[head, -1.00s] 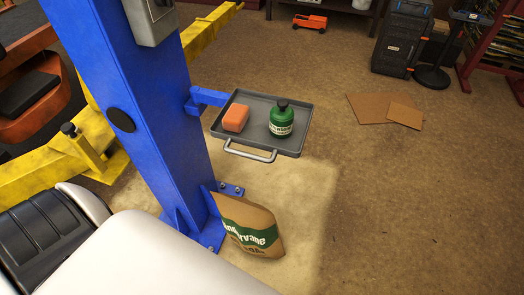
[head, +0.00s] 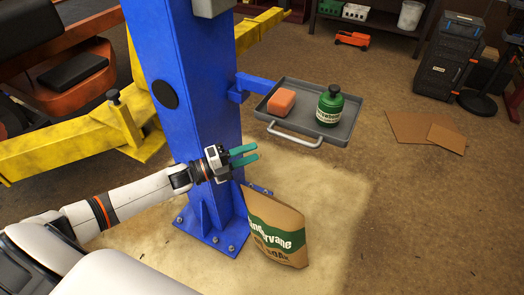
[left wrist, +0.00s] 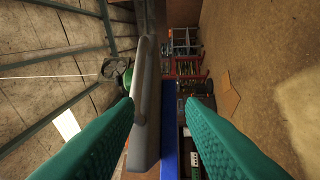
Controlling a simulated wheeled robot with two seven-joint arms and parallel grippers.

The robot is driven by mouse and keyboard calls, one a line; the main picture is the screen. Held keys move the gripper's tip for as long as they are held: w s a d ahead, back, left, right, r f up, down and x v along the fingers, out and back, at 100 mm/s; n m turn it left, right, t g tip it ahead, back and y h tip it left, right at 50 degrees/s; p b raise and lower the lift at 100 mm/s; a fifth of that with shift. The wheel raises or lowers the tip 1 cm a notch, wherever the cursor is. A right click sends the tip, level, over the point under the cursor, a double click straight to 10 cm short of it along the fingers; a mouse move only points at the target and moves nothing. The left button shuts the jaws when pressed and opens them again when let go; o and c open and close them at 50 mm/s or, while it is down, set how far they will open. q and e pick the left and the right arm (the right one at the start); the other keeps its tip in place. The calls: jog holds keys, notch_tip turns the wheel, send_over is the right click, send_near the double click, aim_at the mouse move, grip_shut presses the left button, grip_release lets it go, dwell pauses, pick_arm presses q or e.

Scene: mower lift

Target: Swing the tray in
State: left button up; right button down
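The grey tray (head: 302,112) sticks out to the right of the blue post (head: 190,110) on a short blue arm (head: 256,84). A light grey handle (head: 295,135) runs along its near side. An orange block (head: 281,101) and a green bottle (head: 330,106) stand in the tray. My left gripper (head: 257,153) is in front of the post, below and left of the handle, apart from it. Its teal fingers are spread and empty. The left wrist view shows the open fingers (left wrist: 160,120), with grey and blue parts beyond them. My right gripper is not in view.
A brown and green sack (head: 275,228) leans by the post's bolted foot, below the tray. Yellow lift arms (head: 60,148) lie to the left. Cardboard sheets (head: 425,130) lie on the floor at right.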

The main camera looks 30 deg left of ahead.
aim_at(290, 136)
pick_arm(q)
jog(key=w+d+r, duration=0.1)
jog(key=w+d, duration=0.1)
jog(key=d, duration=0.1)
jog(key=w+d+r+m+h+p, duration=0.1)
jog(key=w+d, duration=0.1)
jog(key=d, duration=0.1)
jog(key=w+d+r+m+g+p, duration=0.1)
jog(key=w+d+r, duration=0.1)
jog(key=w+d, duration=0.1)
jog(key=shift+d, duration=0.15)
grip_shut()
